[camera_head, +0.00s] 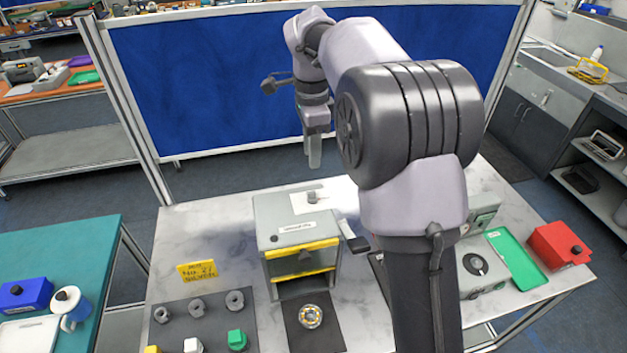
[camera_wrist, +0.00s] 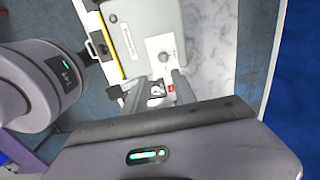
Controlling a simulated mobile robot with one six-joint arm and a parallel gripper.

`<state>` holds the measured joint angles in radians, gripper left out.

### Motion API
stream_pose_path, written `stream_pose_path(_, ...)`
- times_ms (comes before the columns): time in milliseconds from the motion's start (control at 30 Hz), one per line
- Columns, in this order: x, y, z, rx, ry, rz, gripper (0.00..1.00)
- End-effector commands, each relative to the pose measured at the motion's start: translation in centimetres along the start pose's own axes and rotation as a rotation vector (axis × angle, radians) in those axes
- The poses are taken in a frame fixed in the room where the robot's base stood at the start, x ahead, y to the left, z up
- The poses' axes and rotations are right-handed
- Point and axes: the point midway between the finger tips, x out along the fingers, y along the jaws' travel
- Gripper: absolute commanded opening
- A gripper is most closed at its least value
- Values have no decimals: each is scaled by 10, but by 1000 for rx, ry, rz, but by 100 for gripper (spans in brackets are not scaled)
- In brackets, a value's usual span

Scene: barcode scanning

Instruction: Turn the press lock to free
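The press (camera_head: 290,235) is a grey box with yellow-striped edges on the table's middle. On its top lies a white plate with a small knob (camera_head: 312,197), which looks like the lock; the knob also shows in the wrist view (camera_wrist: 164,57). Its setting is too small to read. My gripper (camera_head: 314,160) hangs in the air above and behind the press, apart from it, pointing down. In the wrist view my gripper (camera_wrist: 161,88) shows two spread fingers with nothing clearly held; a small red and white detail shows between them.
A dark lever (camera_head: 356,244) sticks out at the press's right side. A ring-shaped part (camera_head: 310,316) lies on a dark mat in front. A parts mat (camera_head: 205,322) is front left; a dial box (camera_head: 476,268), green tray (camera_head: 518,258) and red box (camera_head: 560,245) are right.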

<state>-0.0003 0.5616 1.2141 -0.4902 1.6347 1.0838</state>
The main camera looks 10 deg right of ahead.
Motion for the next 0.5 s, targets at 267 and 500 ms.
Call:
stream_pose_path(267, 80, 1, 0, -1, 0, 3, 33)
stream_pose_path(500, 118, 0, 0, -2, -1, 0, 33)
